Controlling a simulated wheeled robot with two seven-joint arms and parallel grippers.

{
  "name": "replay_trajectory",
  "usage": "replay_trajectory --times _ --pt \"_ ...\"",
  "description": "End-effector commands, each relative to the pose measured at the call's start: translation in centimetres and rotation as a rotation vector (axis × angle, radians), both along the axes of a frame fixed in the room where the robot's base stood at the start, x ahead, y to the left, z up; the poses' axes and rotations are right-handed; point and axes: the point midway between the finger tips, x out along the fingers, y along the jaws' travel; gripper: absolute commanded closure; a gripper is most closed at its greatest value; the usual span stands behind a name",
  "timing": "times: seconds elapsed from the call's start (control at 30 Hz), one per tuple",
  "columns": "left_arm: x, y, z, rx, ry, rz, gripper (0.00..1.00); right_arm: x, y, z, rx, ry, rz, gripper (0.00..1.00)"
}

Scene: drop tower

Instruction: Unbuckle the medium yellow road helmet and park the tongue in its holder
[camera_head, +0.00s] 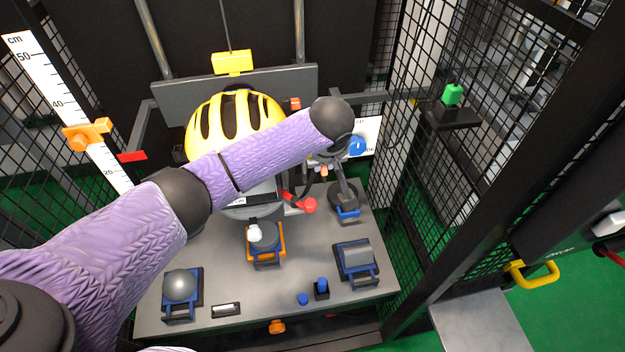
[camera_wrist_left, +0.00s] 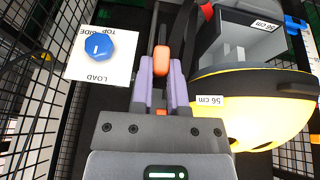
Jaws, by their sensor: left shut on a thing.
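The yellow road helmet (camera_head: 222,112) sits on its mount at the tower's back, partly behind my left arm. In the left wrist view the helmet (camera_wrist_left: 268,115) is on the right, with a "56 cm" label. My left gripper (camera_head: 325,160) is beside the helmet's right side. In the left wrist view its purple fingers are shut on an orange piece (camera_wrist_left: 162,60), which looks like a buckle part. Dark straps (camera_wrist_left: 183,22) run close behind it. Whether it is apart from its mate cannot be told. The tongue holder cannot be made out. My right gripper is out of view.
A white plate with a blue knob (camera_head: 357,146) stands right of the helmet; the knob (camera_wrist_left: 97,47) is left of my fingers in the wrist view. Blue-handled anvils (camera_head: 356,260) stand on the grey base.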

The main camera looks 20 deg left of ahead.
Motion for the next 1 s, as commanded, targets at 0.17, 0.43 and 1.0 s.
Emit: replay_trajectory --times 0.17,0.43,1.0 --pt "1.7 0.6 1.3 0.000 -0.003 0.002 1.00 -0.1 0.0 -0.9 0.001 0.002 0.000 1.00" --pt "4.3 1.4 3.3 0.000 -0.002 0.002 1.00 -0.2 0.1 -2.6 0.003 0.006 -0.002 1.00" --pt "8.6 4.2 7.4 0.000 0.000 0.002 1.00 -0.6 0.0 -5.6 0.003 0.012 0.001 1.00"
